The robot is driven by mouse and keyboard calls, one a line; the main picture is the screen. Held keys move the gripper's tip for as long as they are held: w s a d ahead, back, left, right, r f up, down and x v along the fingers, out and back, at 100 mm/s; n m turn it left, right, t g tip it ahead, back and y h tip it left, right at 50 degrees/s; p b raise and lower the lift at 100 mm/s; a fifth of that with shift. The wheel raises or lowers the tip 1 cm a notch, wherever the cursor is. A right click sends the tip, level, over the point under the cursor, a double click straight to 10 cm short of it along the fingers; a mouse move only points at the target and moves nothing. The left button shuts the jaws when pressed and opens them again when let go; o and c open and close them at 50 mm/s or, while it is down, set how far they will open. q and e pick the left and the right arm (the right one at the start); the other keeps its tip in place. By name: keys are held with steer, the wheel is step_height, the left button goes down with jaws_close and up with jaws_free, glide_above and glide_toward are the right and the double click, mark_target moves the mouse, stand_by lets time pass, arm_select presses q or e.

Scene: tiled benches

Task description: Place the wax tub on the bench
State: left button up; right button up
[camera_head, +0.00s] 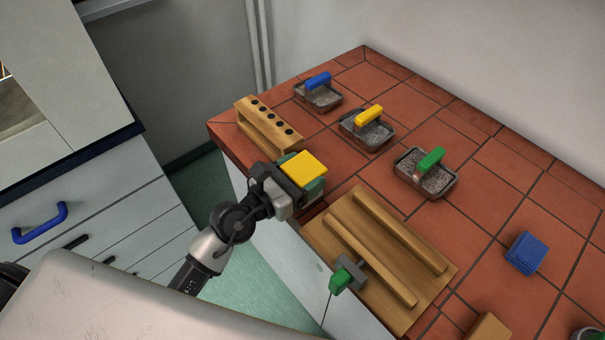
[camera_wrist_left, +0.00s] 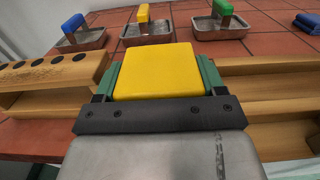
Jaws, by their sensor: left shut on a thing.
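The wax tub, seen as a yellow square-topped block (camera_head: 303,167), is held between the green fingers of my left gripper (camera_head: 300,178). It also shows in the left wrist view (camera_wrist_left: 158,72), with a green finger on either side. My left gripper is shut on it, at the near edge of the red tiled bench (camera_head: 480,165). The tub's underside is hidden, so I cannot tell whether it touches the tiles. My right gripper is not in view.
A wooden rack with holes (camera_head: 266,124) stands left of the tub. A wooden board with rails (camera_head: 424,275) and a green-handled clamp (camera_head: 345,276) lies to the right. Metal trays with blue (camera_head: 318,95), yellow (camera_head: 366,130) and green (camera_head: 427,175) handles stand behind. A blue stack (camera_head: 526,254) is farther right.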

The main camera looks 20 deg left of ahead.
arm_select(q)
steer(key=shift+f, duration=0.15)
steer(key=o, duration=1)
steer(key=b+v, duration=0.4)
steer(key=v, duration=0.7)
steer(key=s+a+f+n+g+y, duration=0.1)
steer(key=a+f+n+y, duration=0.2)
steer(key=f+n, duration=0.65)
steer(key=a+f+n+g+y, duration=0.1)
steer(key=a+f+n+y, duration=0.35)
steer(key=f, duration=0.85)
steer(key=s+a+f+n+g+y, duration=0.1)
steer(key=a+f+n, duration=0.1)
steer(key=f+n, duration=0.85)
steer(key=s+f+n+g+y, duration=0.2)
steer(key=s+f+n+g, duration=0.45)
steer(key=f, duration=0.75)
steer(key=s+d+f+n+g, duration=0.1)
steer(key=s+f+n, duration=0.2)
steer(key=s, duration=0.3)
steer(key=s+d+f+n+g, duration=0.1)
steer(key=s+f+n+g, duration=0.1)
steer(key=s, duration=0.5)
steer(key=s+d+f+n+g, duration=0.1)
steer(key=s+f+n, duration=0.3)
steer(key=s, duration=0.3)
steer(key=shift+s+d+g+h, duration=0.15)
steer(key=shift+d+g+h, duration=0.1)
steer(key=shift+d, duration=0.1)
